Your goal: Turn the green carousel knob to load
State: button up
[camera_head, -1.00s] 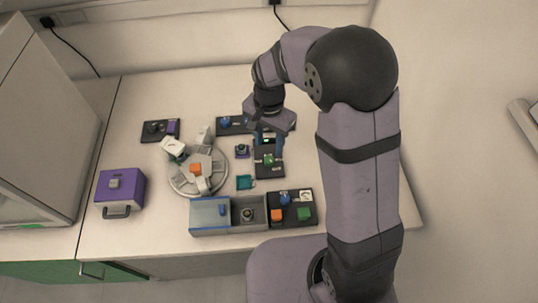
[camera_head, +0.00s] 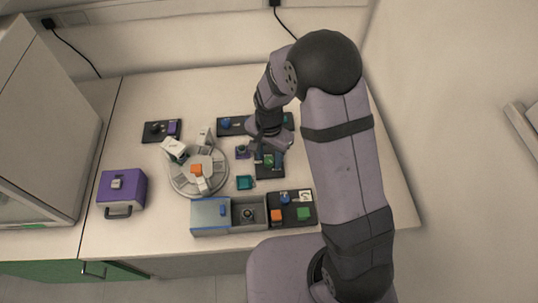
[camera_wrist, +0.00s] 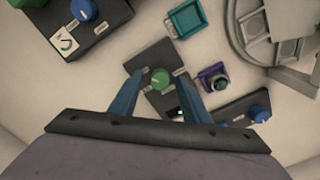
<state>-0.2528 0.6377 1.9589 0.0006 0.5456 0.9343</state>
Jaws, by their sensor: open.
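The green carousel knob (camera_wrist: 160,79) sits on a dark panel (camera_wrist: 145,62) with small labels beside it. In the head view the knob (camera_head: 268,160) shows just below my gripper. My gripper (camera_wrist: 157,92) is open and empty, with its blue fingers on either side of the knob in the wrist view. I cannot tell whether the fingertips are down at knob height. The labels are too small to read. The round carousel (camera_head: 182,184) stands to the left in the head view, with an orange block (camera_head: 196,169) at its middle.
A purple knob block (camera_wrist: 213,79) and a teal tray (camera_wrist: 187,18) lie close to the green knob's panel. A panel with a blue knob (camera_wrist: 259,113) is at the lower right of the wrist view.

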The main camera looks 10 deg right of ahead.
jog(key=shift+c, duration=0.6)
jog(key=c, duration=1)
jog(key=shift+o, duration=0.4)
